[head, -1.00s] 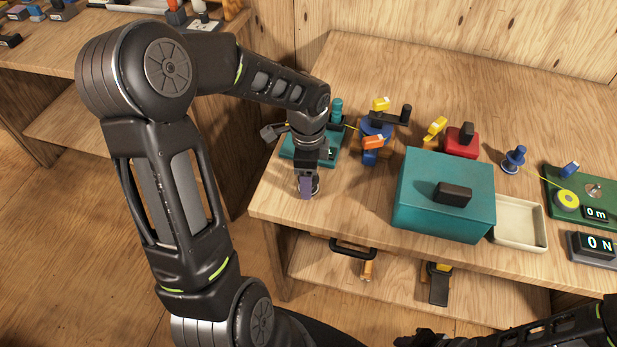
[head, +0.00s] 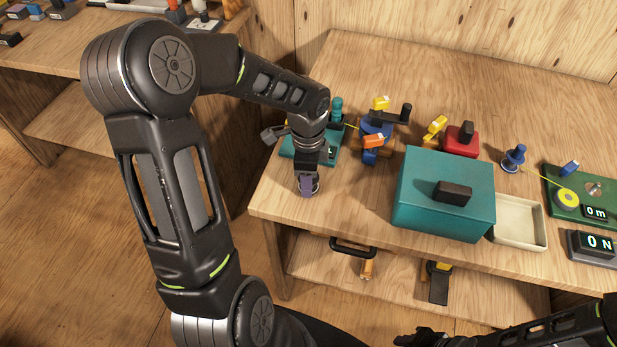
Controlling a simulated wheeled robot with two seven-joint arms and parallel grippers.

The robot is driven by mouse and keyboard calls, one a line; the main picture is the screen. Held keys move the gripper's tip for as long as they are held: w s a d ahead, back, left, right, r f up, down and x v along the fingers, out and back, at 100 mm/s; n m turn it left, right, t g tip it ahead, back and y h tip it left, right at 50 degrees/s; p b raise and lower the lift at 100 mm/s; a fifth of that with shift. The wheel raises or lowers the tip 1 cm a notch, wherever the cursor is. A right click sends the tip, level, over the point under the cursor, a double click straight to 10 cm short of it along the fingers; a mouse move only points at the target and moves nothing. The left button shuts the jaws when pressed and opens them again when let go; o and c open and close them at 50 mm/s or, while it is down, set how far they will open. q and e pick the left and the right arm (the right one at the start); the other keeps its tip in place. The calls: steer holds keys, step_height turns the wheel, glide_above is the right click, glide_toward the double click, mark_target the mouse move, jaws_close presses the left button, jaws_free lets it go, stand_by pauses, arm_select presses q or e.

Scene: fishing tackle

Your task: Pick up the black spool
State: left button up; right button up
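My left gripper (head: 307,186) points down at the front left of the workbench, just in front of a teal base (head: 328,157). Its purple-grey fingertips are at the bench top. A small dark round thing shows only in part at the fingertips; it may be the black spool, but the gripper hides most of it. I cannot tell whether the fingers are closed on it. No other black spool is clearly visible. My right gripper (head: 418,340) is partly in view at the bottom edge, far from the bench top; its opening is unclear.
A blue reel (head: 376,126) with a dark crank stands right of the gripper. A teal box (head: 420,204), a cream tray (head: 520,235), a red block (head: 461,148) and a blue spool (head: 514,158) lie further right. A green board (head: 560,203) is at far right. The back of the bench is clear.

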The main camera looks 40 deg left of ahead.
arm_select(q)
steer(key=c, duration=0.8)
steer(key=shift+o, duration=0.2)
step_height(320, 180, up, 10)
stand_by(0.6)
